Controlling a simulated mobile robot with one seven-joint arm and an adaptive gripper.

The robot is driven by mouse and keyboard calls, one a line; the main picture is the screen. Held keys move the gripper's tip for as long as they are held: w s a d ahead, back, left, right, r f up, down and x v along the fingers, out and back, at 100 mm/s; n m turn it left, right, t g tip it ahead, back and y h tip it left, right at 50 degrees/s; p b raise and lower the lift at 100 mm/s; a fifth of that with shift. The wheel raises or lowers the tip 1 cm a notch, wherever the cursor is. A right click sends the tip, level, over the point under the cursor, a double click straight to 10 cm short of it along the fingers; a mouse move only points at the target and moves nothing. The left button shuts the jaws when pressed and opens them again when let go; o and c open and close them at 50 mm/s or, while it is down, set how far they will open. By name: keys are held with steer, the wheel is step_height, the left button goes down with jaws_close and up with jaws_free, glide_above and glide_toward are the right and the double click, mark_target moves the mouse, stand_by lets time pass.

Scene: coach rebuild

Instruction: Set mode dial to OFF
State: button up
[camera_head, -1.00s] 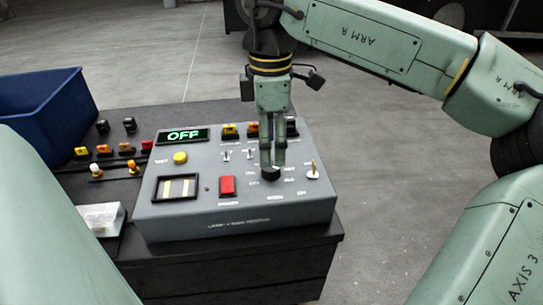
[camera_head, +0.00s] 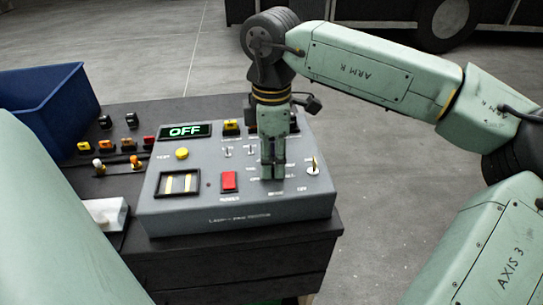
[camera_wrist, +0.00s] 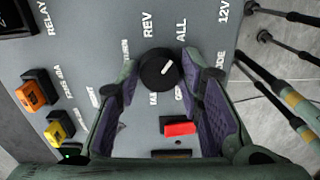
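The mode dial (camera_wrist: 161,69) is a round black knob with a white pointer mark on the grey panel (camera_head: 205,205). In the wrist view its pointer slants toward the upper right, near the printed words REV and ALL. My gripper (camera_wrist: 159,66) is open, with one finger at each side of the dial; I cannot tell whether the tips touch it. In the head view my gripper (camera_head: 272,176) points straight down at the panel, and its fingers hide the dial. The green display (camera_head: 185,131) on the panel reads OFF.
A red button (camera_head: 229,181), a yellow button (camera_head: 182,154), a meter window (camera_head: 178,184) and toggle switches surround the dial. A lever (camera_head: 313,166) stands close right of my gripper. A blue bin (camera_head: 50,100) is at the left. Open floor lies right of the bench.

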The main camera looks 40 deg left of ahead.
steer(key=c, duration=0.6)
steer(key=shift+c, duration=0.2)
